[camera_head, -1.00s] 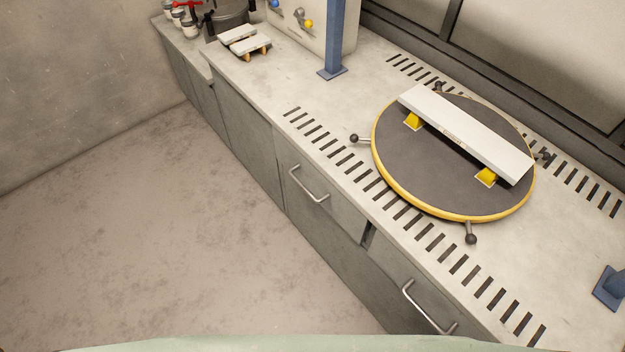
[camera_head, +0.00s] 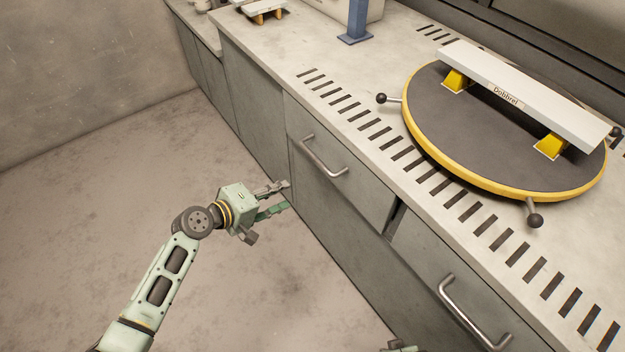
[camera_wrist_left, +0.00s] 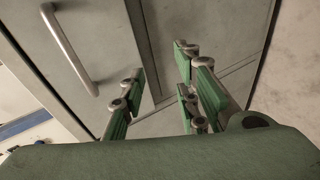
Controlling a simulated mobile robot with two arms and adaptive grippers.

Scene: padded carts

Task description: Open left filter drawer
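The left filter drawer (camera_head: 336,172) is shut in the front of the grey cabinet, with a curved metal handle (camera_head: 324,160) across it. A second drawer (camera_head: 450,275) with its own handle (camera_head: 470,318) is to its right. My left gripper (camera_head: 282,195) is open and empty, in front of the cabinet, to the left of and below the left drawer's handle, apart from it. In the left wrist view the two green-padded fingers (camera_wrist_left: 155,92) stand apart, and a handle (camera_wrist_left: 68,48) shows at the upper left. My right gripper cannot be made out; only a small green part shows at the bottom edge.
On the counter (camera_head: 330,60) stands a round dark turntable (camera_head: 470,130) with a yellow rim and knobbed levers, carrying a white bar (camera_head: 520,90). A blue post (camera_head: 358,20) stands behind. The floor (camera_head: 90,220) left of the cabinet is clear.

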